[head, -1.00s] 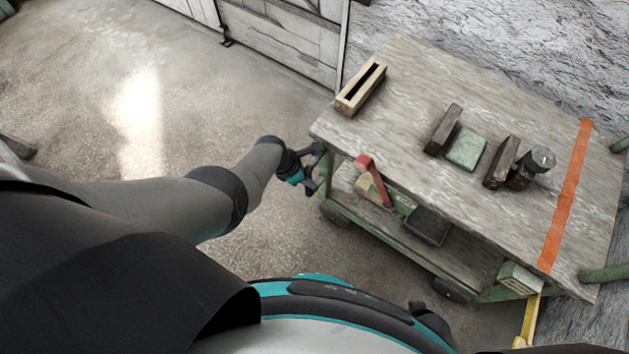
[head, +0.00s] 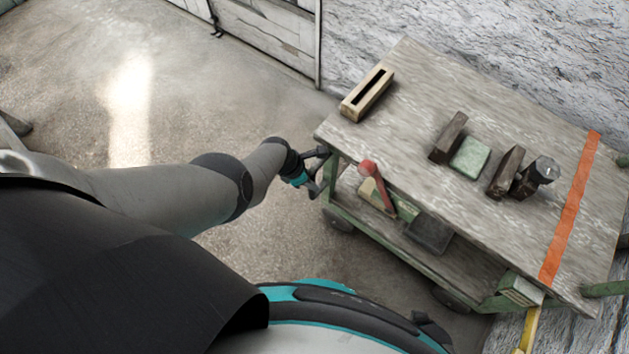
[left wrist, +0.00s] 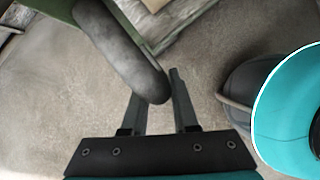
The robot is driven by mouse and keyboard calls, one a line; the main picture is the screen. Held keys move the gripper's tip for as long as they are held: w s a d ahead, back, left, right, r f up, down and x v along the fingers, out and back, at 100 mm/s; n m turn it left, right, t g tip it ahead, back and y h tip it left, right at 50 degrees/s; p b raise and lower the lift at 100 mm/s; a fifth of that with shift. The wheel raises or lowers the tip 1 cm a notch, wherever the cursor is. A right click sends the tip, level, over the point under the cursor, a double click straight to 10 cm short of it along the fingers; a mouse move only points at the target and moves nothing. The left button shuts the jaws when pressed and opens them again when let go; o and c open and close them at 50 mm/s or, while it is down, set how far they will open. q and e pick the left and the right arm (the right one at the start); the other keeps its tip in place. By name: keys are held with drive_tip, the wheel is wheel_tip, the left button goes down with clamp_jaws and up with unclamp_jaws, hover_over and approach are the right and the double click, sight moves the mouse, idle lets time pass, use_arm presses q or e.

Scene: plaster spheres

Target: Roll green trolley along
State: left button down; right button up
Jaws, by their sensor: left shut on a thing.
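The green trolley (head: 390,245) has a worn grey wooden top (head: 400,95), a lower shelf and dark wheels. It stands right of centre in the head view, close to the rough wall. My left gripper (head: 318,171) reaches in from the left to the trolley's near left corner. In the head view the gripper mostly hides this handle. My right gripper does not show.
A slotted wooden block (head: 367,95), dark blocks, a green block (head: 470,157) and a dark bottle-like thing stand on the top, beside an orange stripe (head: 570,210). The rough wall (head: 430,25) borders the trolley. Bare floor (head: 190,90) lies left.

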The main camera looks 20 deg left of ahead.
use_arm(q)
drive_tip(key=shift+s+d, duration=0.2)
drive_tip(key=shift+d, duration=0.05)
drive_tip(key=c, duration=0.8)
unclamp_jaws()
drive_tip(key=shift+o, duration=0.6)
drive_tip(key=shift+w, duration=0.1)
